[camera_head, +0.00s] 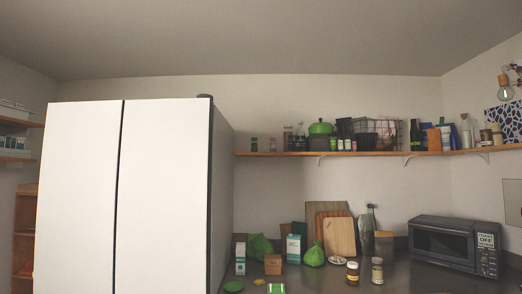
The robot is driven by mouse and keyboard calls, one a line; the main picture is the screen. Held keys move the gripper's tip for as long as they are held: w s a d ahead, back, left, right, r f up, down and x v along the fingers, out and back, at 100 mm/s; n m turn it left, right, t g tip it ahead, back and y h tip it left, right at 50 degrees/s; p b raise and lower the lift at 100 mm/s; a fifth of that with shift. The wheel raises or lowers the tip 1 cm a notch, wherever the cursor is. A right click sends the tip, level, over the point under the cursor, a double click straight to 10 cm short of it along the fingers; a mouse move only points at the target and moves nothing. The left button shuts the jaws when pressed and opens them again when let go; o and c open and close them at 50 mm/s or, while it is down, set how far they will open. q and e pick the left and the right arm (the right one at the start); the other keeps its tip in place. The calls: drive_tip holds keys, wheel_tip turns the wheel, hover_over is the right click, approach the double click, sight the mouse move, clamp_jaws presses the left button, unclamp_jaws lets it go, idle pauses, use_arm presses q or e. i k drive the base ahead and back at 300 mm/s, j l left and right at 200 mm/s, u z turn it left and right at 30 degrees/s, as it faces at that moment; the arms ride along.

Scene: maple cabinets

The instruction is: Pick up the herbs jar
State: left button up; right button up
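Two small jars stand upright near the front of the dark counter. One is a brown jar (352,274) with a lighter band. The other is a pale jar (377,272) with a dark top, just to its right. Their labels are too small to read, so I cannot tell which, if either, is the herbs jar. Small jars (254,145) also stand on the wall shelf. Neither of my grippers is in view.
A tall white fridge (165,200) fills the left. Cartons (293,248), green bags (314,256) and cutting boards (339,238) crowd the back of the counter. A microwave (440,243) stands at right. The counter (410,284) is clear right of the jars.

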sight(253, 142)
drive_tip(key=i+l, duration=0.7)
drive_tip(key=l, duration=0.15)
drive_tip(key=u, duration=1.25)
